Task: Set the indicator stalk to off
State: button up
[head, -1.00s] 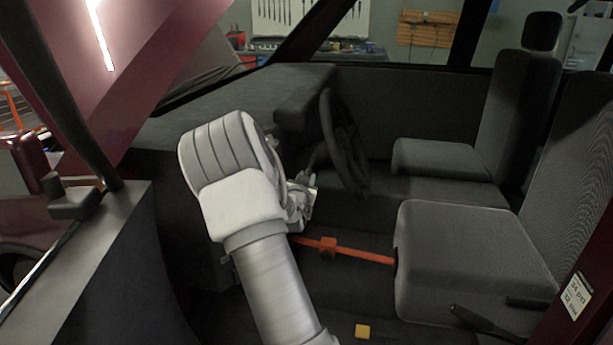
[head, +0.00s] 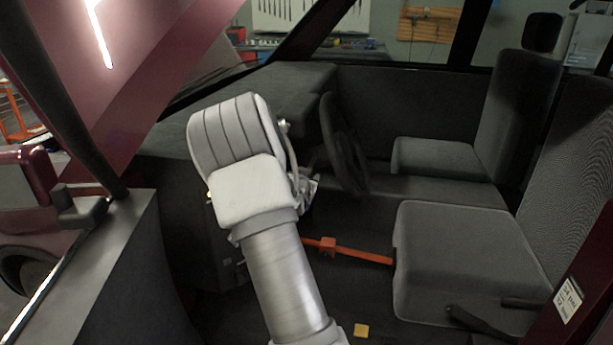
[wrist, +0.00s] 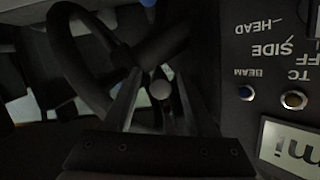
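A round grey knob (wrist: 160,90), which looks like the end of the indicator stalk, shows in the wrist view between my fingers. The stalk's shaft is too dark to make out, and its setting cannot be read. My gripper (wrist: 159,76) is open, with a finger on each side of the knob; I cannot tell whether either touches it. The dark steering wheel (wrist: 75,50) is behind and to the left. In the head view my gripper (head: 308,188) is small, partly behind my own arm, just left of the steering wheel (head: 345,145). The stalk is hidden there.
Seats (head: 470,260) stand to the right in the head view. An orange bar (head: 350,250) crosses the footwell.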

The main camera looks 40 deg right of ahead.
jog(key=shift+a, duration=0.1)
jog(key=p+v, duration=0.2)
jog(key=v, duration=1.5)
jog(key=shift+s+p, duration=0.2)
jog(key=shift+p, duration=0.15)
